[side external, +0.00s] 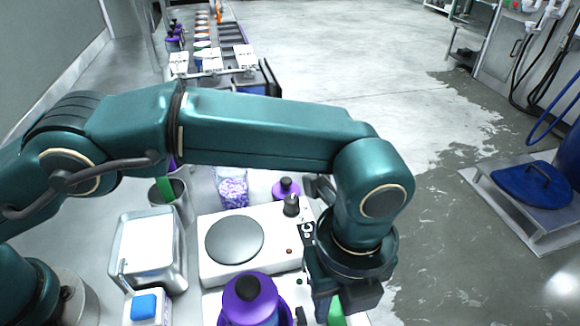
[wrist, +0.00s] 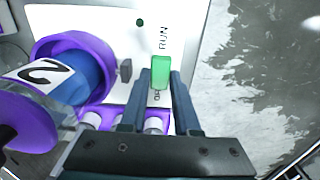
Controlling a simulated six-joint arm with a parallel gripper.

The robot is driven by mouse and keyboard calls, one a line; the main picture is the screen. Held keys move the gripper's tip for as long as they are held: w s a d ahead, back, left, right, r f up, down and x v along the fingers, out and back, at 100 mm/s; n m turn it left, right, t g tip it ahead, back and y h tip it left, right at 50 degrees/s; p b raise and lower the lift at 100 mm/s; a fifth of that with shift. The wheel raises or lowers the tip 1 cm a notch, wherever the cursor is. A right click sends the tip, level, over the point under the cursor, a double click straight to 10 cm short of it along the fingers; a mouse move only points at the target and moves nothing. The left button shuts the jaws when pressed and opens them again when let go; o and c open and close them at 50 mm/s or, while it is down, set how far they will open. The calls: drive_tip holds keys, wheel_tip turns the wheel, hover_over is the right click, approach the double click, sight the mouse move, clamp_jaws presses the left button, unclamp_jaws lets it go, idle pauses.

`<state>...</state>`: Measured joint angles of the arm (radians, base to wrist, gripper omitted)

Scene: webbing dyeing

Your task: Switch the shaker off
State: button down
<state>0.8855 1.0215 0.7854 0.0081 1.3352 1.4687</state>
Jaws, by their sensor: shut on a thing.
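The shaker's white body (wrist: 100,18) fills the upper left of the wrist view. A green switch handle (wrist: 160,72) stands on it, below the printed word RUN (wrist: 163,38). A second label under the handle is mostly hidden. My gripper (wrist: 161,84) is shut on the green handle, with one dark finger on each side. In the side external view my gripper (side external: 338,303) points down at the lower right, and the green handle (side external: 336,312) shows partly beneath it. A purple holder (wrist: 75,42) carries a blue bottle marked 2 (wrist: 50,75).
In the side external view, a white hotplate unit (side external: 262,238) stands just behind the shaker. A metal tray (side external: 150,250) lies to the left. The bench edge and wet floor (side external: 450,200) are to the right.

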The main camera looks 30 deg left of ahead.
sight(334, 312)
drive_tip(key=c, duration=0.6)
unclamp_jaws()
drive_tip(key=shift+c, duration=0.2)
drive_tip(key=shift+r, duration=2.55)
